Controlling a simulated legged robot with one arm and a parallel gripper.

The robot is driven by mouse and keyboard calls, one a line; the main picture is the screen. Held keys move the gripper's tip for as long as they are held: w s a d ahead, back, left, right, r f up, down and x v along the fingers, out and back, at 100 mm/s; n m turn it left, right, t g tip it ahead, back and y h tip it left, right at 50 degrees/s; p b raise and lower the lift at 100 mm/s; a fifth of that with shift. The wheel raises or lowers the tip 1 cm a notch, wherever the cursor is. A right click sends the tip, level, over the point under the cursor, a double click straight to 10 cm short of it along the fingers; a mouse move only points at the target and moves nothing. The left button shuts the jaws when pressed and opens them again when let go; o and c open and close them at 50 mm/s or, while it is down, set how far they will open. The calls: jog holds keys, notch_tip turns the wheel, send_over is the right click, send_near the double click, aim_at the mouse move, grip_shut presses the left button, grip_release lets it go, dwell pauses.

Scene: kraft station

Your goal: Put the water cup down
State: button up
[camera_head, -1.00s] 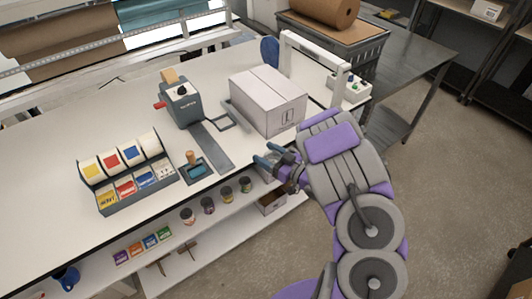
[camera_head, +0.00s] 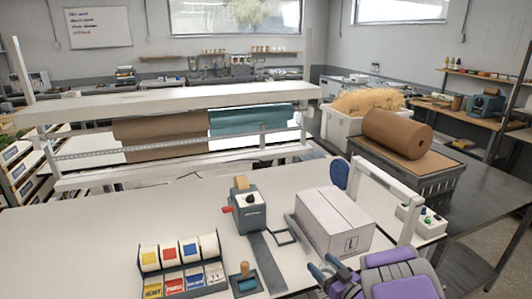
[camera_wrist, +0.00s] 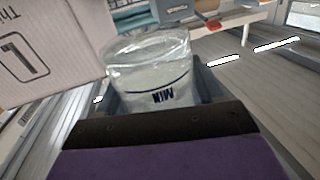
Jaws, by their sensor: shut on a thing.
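The water cup (camera_wrist: 150,75) is clear, with a dark line and the word MIN on its side. In the wrist view it sits between the fingers of my gripper (camera_wrist: 155,92), which is shut on it. The lettering is upside down in that view, as is the print on the box beside it. In the head view my gripper (camera_head: 328,270) is at the bottom, just in front of the white box.
The white box (camera_head: 335,222) stands on the worktable (camera_head: 190,210), and it also shows at left in the wrist view (camera_wrist: 45,50). A grey dispenser (camera_head: 249,212), a stamp (camera_head: 245,280) and a label roll rack (camera_head: 183,270) stand left of it. A white frame (camera_head: 385,185) rises to the right.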

jog(key=w+a+r+m+t+h, duration=0.1)
jog(key=w+a+r+m+h, duration=0.2)
jog(key=w+r+h, duration=0.45)
jog(key=w+a+r+m+t+h, duration=0.1)
jog(key=w+a+r+m+h, duration=0.2)
jog(key=r, duration=0.8)
jog(key=s+f, duration=0.3)
jog(key=f, duration=0.4)
jog(key=s+d+f+y, duration=0.1)
jog(key=s+f, duration=0.2)
jog(key=f, duration=0.5)
jog(key=shift+s+f+b, duration=0.2)
jog(key=shift+s+b, duration=0.15)
jog(key=shift+s, duration=0.05)
jog(key=shift+a+y, duration=0.1)
jog(key=shift+y, duration=0.15)
